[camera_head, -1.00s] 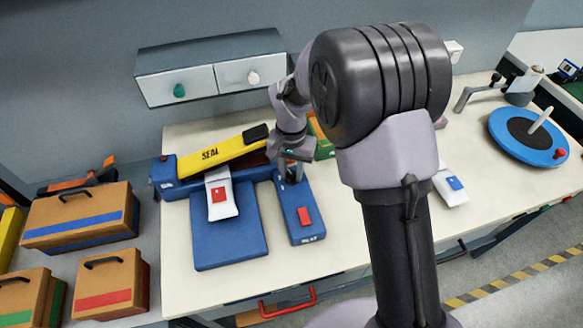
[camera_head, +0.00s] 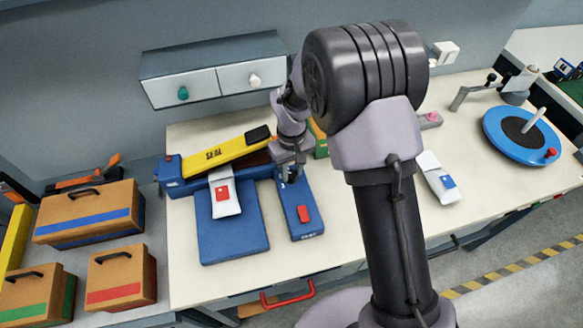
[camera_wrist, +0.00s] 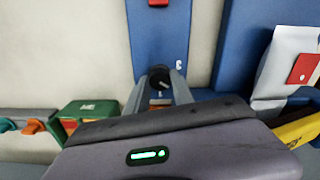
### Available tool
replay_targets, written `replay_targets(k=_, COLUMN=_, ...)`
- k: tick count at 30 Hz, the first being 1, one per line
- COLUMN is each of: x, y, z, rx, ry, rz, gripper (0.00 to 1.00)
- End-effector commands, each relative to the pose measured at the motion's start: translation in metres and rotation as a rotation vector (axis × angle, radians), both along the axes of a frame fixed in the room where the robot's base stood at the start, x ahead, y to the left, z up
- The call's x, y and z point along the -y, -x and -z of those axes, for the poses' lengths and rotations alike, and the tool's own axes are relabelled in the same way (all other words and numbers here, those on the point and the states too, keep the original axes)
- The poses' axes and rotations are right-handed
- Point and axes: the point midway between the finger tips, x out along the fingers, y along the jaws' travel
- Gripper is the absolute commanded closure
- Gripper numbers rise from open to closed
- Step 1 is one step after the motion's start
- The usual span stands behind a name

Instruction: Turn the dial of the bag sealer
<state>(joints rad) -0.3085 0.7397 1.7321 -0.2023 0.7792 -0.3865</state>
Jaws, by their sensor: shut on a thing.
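The bag sealer has a blue base (camera_head: 171,174) with a yellow arm (camera_head: 213,157) marked SEAL and a blue plate (camera_head: 232,238) in front. A blue control box (camera_head: 308,226) with a red button (camera_head: 303,213) stands at its right. In the wrist view the dial (camera_wrist: 159,77), a dark round knob, sits on this box between my fingers. My gripper (camera_wrist: 159,84) points down at the box and is shut on the dial. In the head view my gripper (camera_head: 289,174) is over the box's back end and hides the dial.
A white pouch with a red label (camera_head: 224,195) lies at the sealer's front. Another pouch (camera_head: 437,178) lies right of my arm. Wooden cases (camera_head: 86,214) stand at the left, and a blue turntable (camera_head: 496,137) is at the right. Drawers (camera_head: 188,89) hang behind.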

Motion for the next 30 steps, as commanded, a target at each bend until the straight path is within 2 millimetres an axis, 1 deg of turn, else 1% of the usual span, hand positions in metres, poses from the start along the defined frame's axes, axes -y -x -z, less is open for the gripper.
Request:
replay_targets(k=7, x=-0.0003, y=-0.0011, z=-0.001, rx=0.003, ry=-0.001, rz=-0.045, gripper=1.0)
replay_targets(k=20, x=-0.0003, y=-0.0011, z=-0.0008, rx=0.003, ry=-0.001, rz=-0.05, gripper=1.0)
replay_targets(k=21, x=-0.0003, y=-0.0011, z=-0.0008, rx=0.003, ry=-0.001, rz=-0.05, gripper=0.64)
replay_targets(k=23, x=-0.0003, y=-0.001, z=-0.0008, rx=0.003, ry=-0.001, rz=-0.05, gripper=0.52)
replay_targets(k=24, x=-0.0002, y=-0.0009, z=-0.0006, rx=0.002, ry=0.0, rz=-0.05, gripper=0.49)
replay_targets(k=30, x=-0.0001, y=-0.0005, z=-0.0003, rx=0.001, ry=-0.001, rz=-0.05, gripper=0.49)
